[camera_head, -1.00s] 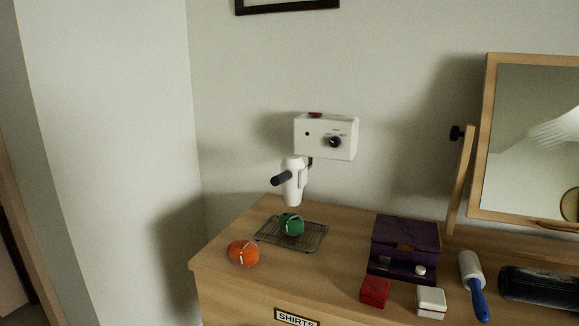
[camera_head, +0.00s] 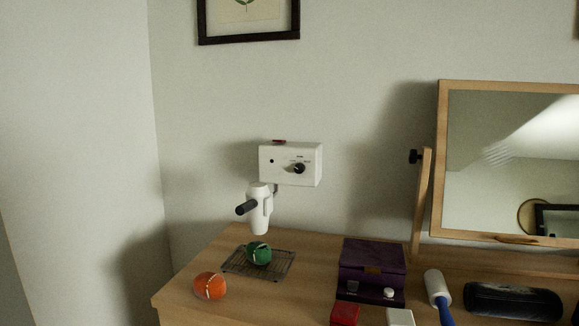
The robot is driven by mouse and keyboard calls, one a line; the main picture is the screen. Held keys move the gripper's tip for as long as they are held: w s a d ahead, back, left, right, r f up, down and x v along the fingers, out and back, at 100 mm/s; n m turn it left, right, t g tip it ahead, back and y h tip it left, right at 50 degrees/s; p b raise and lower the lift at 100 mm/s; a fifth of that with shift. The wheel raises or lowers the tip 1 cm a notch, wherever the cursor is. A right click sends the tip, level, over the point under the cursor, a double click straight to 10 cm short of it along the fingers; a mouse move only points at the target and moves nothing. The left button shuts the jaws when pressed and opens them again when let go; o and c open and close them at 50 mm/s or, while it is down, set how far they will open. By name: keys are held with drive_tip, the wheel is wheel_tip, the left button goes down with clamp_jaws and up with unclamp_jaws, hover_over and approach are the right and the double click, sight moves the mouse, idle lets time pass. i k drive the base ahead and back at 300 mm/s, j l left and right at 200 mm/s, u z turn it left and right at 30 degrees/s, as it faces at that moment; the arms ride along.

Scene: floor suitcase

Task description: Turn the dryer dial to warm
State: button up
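The dryer's white wall box (camera_head: 284,165) is mounted on the wall above the left part of the dresser. Its black dial (camera_head: 299,169) is on the right half of the front face, with small markings around it too small to read. The white dryer (camera_head: 259,210) with a dark nozzle hangs below the box, its nozzle pointing left. A red part (camera_head: 279,142) shows on top of the box. My gripper is not in view.
A purple box (camera_head: 372,267), lint roller (camera_head: 437,290), dark case (camera_head: 512,301) and tilting mirror (camera_head: 435,180) stand to the right.

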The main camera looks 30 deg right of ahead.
sight(299, 168)
drive_tip(key=i+l, duration=0.1)
drive_tip(key=l, duration=0.45)
drive_tip(key=i+l, duration=0.1)
drive_tip(key=l, duration=0.4)
drive_tip(key=i+l, duration=0.1)
drive_tip(key=l, duration=0.45)
